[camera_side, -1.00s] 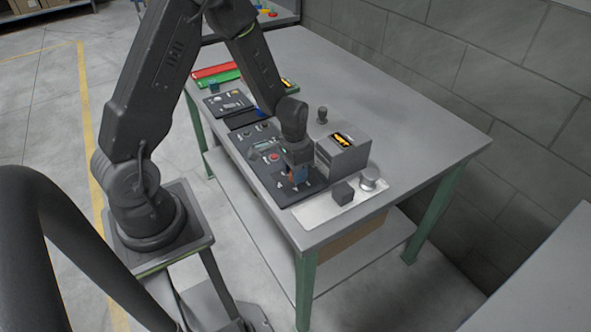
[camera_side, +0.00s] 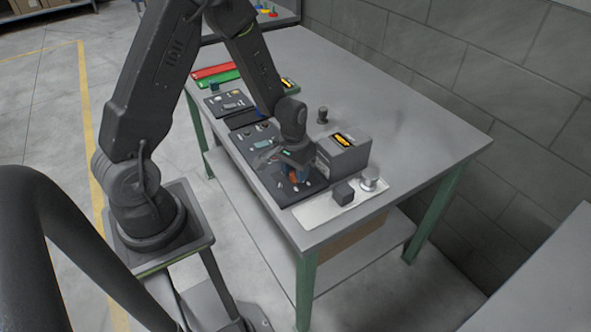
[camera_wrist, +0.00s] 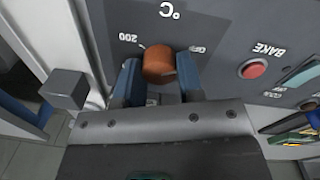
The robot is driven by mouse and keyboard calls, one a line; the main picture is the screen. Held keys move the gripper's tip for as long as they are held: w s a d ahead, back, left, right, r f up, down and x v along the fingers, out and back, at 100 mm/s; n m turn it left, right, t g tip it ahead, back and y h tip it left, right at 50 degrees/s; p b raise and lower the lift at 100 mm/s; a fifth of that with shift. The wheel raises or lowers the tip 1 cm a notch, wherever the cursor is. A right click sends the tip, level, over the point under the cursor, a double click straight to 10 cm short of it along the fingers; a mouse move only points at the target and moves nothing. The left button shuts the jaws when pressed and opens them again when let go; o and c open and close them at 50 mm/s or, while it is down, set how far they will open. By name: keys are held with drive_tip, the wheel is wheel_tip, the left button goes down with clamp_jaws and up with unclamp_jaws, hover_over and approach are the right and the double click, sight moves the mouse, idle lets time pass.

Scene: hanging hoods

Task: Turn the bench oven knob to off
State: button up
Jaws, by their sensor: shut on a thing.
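The bench oven knob (camera_wrist: 158,65) is a round orange-brown knob on a dark grey panel (camera_wrist: 222,30). In the wrist view, my gripper (camera_wrist: 160,77) has its two blue fingers on either side of the knob and is shut on it. The lettering appears upside down: "200" lies left of the knob, "OFF" to its right and "°C" beyond it. I cannot make out a pointer mark on the knob. In the side view, my gripper (camera_side: 294,178) is down at the panel's near end, and the knob is mostly hidden there.
A red button (camera_wrist: 253,68) by the word "BAKE" lies right of the knob. A dark grey box (camera_side: 342,153) stands close beside my gripper. A small dark cube (camera_side: 343,193) and a silver cylinder (camera_side: 369,179) stand nearby on a pale plate. The table's back right is clear.

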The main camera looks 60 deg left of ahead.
drive_tip(key=o, duration=0.9)
drive_tip(key=r, duration=1.3)
drive_tip(key=shift+s+a+r, duration=0.15)
drive_tip(key=shift+a+r, duration=0.2)
drive_tip(key=shift+r, duration=0.05)
wheel_tip(320, 180, up, 8)
drive_tip(key=m+t, duration=0.2)
hover_over(293, 171)
drive_tip(key=s+d, duration=0.4)
drive_tip(key=d, duration=0.1)
drive_tip(key=s+d+r+t, duration=0.1)
drive_tip(key=s+r, duration=0.1)
drive_tip(key=s, duration=0.1)
drive_tip(key=s+d+r+m+t, duration=0.1)
drive_tip(key=s+r, duration=0.1)
drive_tip(key=s, duration=0.1)
drive_tip(key=s+d+r+m+t, duration=0.1)
drive_tip(key=s+d+r, duration=0.1)
drive_tip(key=s, duration=0.2)
drive_tip(key=shift+s+d+r+y, duration=0.1)
drive_tip(key=shift+y, duration=0.2)
